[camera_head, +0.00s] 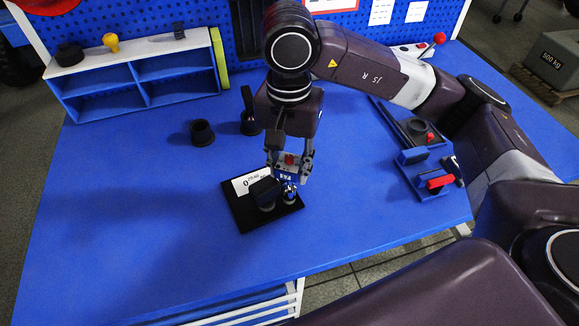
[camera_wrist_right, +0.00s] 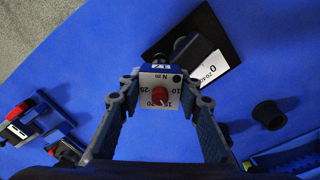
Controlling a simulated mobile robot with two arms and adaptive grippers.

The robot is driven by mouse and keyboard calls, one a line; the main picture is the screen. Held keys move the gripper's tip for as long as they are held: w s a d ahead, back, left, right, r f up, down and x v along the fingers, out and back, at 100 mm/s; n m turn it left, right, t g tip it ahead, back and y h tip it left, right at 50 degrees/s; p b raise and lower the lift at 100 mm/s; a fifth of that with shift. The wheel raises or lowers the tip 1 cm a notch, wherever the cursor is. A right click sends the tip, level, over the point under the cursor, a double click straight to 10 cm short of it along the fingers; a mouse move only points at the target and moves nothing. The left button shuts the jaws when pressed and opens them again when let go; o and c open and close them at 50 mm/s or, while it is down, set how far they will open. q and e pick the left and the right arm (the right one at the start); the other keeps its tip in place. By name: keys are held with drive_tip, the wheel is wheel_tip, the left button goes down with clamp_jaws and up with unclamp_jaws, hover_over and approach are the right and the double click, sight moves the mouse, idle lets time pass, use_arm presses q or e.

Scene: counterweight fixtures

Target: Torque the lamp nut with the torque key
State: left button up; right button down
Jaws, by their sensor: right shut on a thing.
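My right gripper (camera_head: 290,166) is shut on the torque key (camera_head: 287,177), a small blue and white box with a red knob. In the right wrist view the key's dial face (camera_wrist_right: 150,82) with its red knob shows between the fingers (camera_wrist_right: 160,100). The key is upright over the right part of a black plate (camera_head: 247,219). A shiny metal piece (camera_head: 289,194) shows directly under the key. I cannot tell whether it is the lamp nut or the key's end, or whether they touch. My left gripper is out of view.
A dark block (camera_head: 264,189) and a white label (camera_head: 243,183) reading 0 are on the plate, beside the key. A black cup (camera_head: 202,133) stands behind to the left. A blue shelf (camera_head: 140,88) is at the back left. Fixtures with red handles (camera_head: 440,181) are at right. The left tabletop is clear.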

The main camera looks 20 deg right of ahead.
sight(289, 157)
drive_tip(key=shift+r+p, duration=0.9)
drive_tip(key=shift+r, duration=1.2)
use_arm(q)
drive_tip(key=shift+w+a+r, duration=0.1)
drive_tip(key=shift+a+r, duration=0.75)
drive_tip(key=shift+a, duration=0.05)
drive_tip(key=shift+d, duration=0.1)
use_arm(e)
drive_tip(key=shift+r+p, duration=0.7)
drive_tip(key=shift+r, duration=0.85)
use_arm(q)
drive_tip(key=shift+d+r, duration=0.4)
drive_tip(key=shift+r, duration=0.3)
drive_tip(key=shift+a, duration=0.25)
use_arm(e)
drive_tip(key=shift+f, duration=0.1)
